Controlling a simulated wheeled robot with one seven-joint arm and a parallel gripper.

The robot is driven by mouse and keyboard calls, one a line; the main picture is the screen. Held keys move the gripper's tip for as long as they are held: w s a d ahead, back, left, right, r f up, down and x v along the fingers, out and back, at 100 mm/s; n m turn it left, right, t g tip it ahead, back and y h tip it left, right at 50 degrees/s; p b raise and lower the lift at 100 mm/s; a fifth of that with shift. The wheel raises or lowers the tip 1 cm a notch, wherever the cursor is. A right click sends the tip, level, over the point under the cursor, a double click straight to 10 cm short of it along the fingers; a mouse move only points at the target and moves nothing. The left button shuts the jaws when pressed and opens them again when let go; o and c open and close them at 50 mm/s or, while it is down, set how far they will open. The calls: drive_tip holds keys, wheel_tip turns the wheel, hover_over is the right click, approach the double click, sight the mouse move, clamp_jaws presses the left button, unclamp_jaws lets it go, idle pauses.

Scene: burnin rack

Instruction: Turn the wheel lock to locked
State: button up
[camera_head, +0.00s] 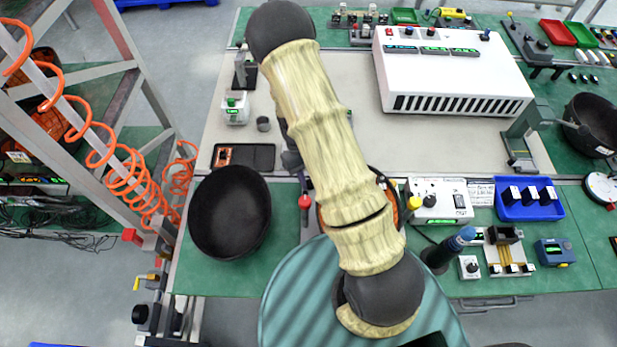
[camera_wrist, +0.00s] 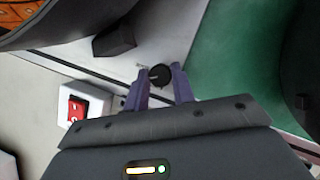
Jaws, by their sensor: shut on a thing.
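In the wrist view, a small round black knob (camera_wrist: 160,76) with a pale pointer mark sits between the two fingertips of my gripper (camera_wrist: 161,74). I take this knob to be the wheel lock. The purple-grey fingers are shut on it, one on each side. Its pale mark points towards the upper left. I cannot read any lettering beside it, so its setting is unclear. In the head view my own arm covers most of this area, and the knob cannot be made out there.
A white box with a red switch (camera_wrist: 76,108) stands left of my fingers in the wrist view, and a black block (camera_wrist: 114,42) lies beyond. In the head view, a black bowl (camera_head: 229,212) and a red-knobbed lever (camera_head: 304,202) are near my arm. A white vented unit (camera_head: 450,70) stands behind.

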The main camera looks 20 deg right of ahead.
drive_tip(key=m+y, duration=0.2)
drive_tip(key=m, duration=0.3)
drive_tip(key=shift+d, duration=0.1)
drive_tip(key=shift+m, duration=0.3)
drive_tip(key=o, duration=1)
drive_tip(key=p+v, duration=1.1)
drive_tip(key=v, duration=0.6)
drive_tip(key=shift+d+r, duration=0.2)
